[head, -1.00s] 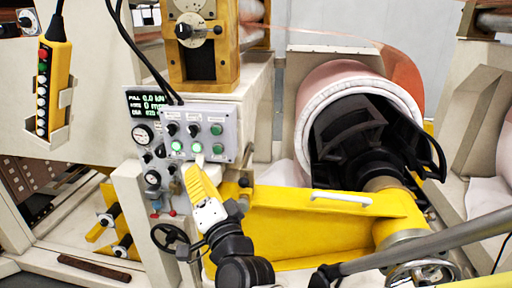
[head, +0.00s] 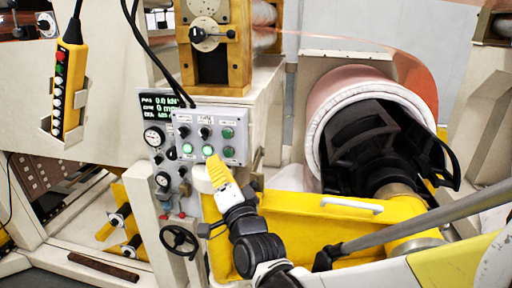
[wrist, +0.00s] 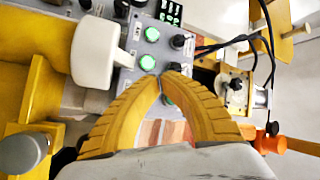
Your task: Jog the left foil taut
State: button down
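The grey control panel (head: 240,145) has black knobs, lit green buttons and darker green buttons. My gripper (head: 213,158) has yellow ribbed fingers and is just below the right lit button (head: 207,150). In the wrist view the fingertips (wrist: 161,78) come together close to that button (wrist: 147,62); contact cannot be told. Nothing shows held between them. The other lit button (head: 187,149) is to its left. The copper foil (head: 365,47) runs from the upper middle to the large roll (head: 325,100). A display (head: 160,104) left of the panel reads 0.0 kN.
A yellow pendant (head: 66,85) hangs at the left. A handwheel (head: 180,240) and gauges (head: 153,137) are beside the panel. A yellow beam with a white handle (head: 352,205) lies right of my gripper. In the wrist view a pale lever (wrist: 95,50) is near the fingers.

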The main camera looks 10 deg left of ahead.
jog(key=shift+w+d, duration=0.1)
jog(key=shift+w, duration=1.3)
jog(key=shift+w, duration=0.1)
dwell(0.3)
jog(key=shift+w, duration=0.3)
jog(key=shift+w, duration=0.5)
dwell(0.6)
dwell(1.5)
jog(key=shift+s+b, duration=0.3)
jog(key=shift+s, duration=0.6)
jog(key=s, duration=0.5)
jog(key=shift+a, duration=0.2)
